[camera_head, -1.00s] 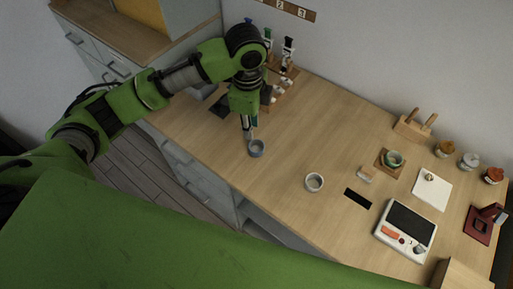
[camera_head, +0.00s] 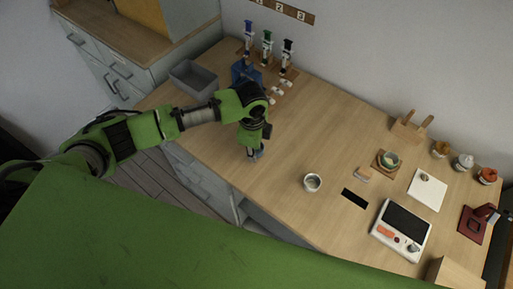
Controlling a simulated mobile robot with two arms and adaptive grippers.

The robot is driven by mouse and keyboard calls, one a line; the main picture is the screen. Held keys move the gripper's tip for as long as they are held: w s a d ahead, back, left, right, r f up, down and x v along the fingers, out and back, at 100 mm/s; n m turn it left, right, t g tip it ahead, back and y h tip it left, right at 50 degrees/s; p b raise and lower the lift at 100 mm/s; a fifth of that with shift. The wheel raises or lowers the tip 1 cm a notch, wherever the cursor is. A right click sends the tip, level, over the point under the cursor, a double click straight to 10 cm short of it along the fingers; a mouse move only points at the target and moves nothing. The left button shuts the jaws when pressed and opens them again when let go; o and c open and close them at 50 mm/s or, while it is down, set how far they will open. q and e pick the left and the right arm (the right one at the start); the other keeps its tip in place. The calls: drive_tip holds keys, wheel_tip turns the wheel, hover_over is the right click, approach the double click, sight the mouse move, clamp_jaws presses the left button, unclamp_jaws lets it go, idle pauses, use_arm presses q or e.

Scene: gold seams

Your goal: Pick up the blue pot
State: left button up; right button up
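The blue pot (camera_head: 259,154) is a small blue-grey round vessel near the table's front edge, left of the middle. It is now mostly hidden by my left gripper (camera_head: 252,156), which points down right at it. Only a bluish bit shows beside the fingertips. I cannot tell whether the fingers are around the pot or touching it, or whether they are open or shut. My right gripper is not in view.
Further right are a white device (camera_head: 402,230), a bowl on a wooden tile (camera_head: 387,160) and several small jars. The table's middle is clear.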

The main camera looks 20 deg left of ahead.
use_arm(q)
clamp_jaws()
